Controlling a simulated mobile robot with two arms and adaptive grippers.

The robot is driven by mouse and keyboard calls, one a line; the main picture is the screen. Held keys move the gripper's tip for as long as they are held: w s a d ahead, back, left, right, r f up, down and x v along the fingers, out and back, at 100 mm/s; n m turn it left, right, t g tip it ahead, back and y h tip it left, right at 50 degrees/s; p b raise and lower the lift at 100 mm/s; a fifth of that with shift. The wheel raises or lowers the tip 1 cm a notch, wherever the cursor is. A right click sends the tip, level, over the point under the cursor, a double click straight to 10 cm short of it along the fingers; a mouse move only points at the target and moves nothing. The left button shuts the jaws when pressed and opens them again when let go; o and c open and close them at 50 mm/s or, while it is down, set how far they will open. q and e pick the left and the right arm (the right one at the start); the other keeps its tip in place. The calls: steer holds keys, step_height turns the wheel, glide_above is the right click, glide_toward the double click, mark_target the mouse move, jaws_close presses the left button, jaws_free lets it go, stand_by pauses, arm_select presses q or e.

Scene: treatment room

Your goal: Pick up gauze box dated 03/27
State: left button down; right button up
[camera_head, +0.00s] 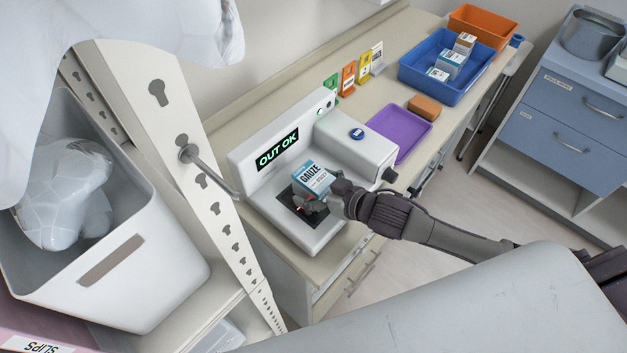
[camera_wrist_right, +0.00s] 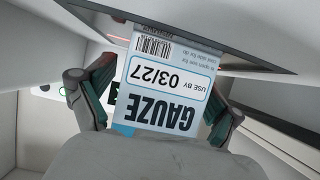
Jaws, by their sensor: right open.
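The gauze box (camera_head: 311,178) is blue and white and stands on the dark plate of a white machine (camera_head: 262,203) whose display reads OUT OK. In the right wrist view the box (camera_wrist_right: 166,80) shows the label GAUZE, USE BY 03/27. My right gripper (camera_head: 312,204) is at the near side of the box in the head view. In the wrist view its open fingers (camera_wrist_right: 155,105) stand on either side of the box, with a visible gap on the left; contact on the right is unclear. My left gripper is not in view.
A purple tray (camera_head: 409,149) and an orange-brown block (camera_head: 424,107) lie beyond the machine. A blue bin (camera_head: 416,80) with several boxes and an orange bin (camera_head: 500,30) stand farther back. A perforated white post (camera_head: 170,120) and white container (camera_head: 150,291) are at left.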

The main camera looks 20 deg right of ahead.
steer(key=shift+w+a+f, duration=0.1)
steer(key=shift+w, duration=0.05)
steer(key=c, duration=1.1)
